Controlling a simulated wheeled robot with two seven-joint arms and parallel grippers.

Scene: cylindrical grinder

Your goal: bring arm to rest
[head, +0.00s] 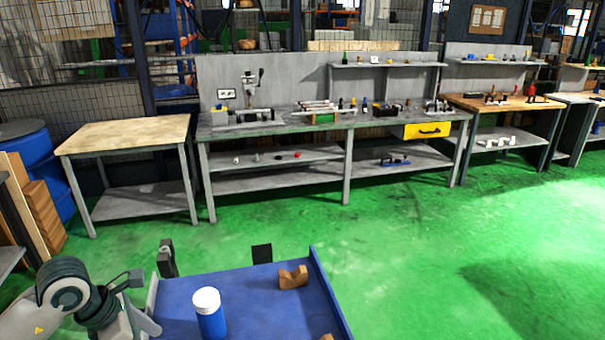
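My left arm comes in at the lower left. Its gripper (149,269) is beside the left edge of a blue tray (262,313). Two dark finger parts stand apart with nothing seen between them, so it looks open and empty. My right arm and gripper are not in view. On the tray stands an upright blue bottle with a white cap (210,318), right of the gripper and apart from it. A brown notched block (293,277) lies near the tray's far right corner.
A wood-topped table (125,135) and a long grey workbench (275,122) with tools and a yellow drawer (427,130) stand at the back. A blue barrel (40,165) and brown boards (40,212) are at the left. The green floor (430,255) is clear.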

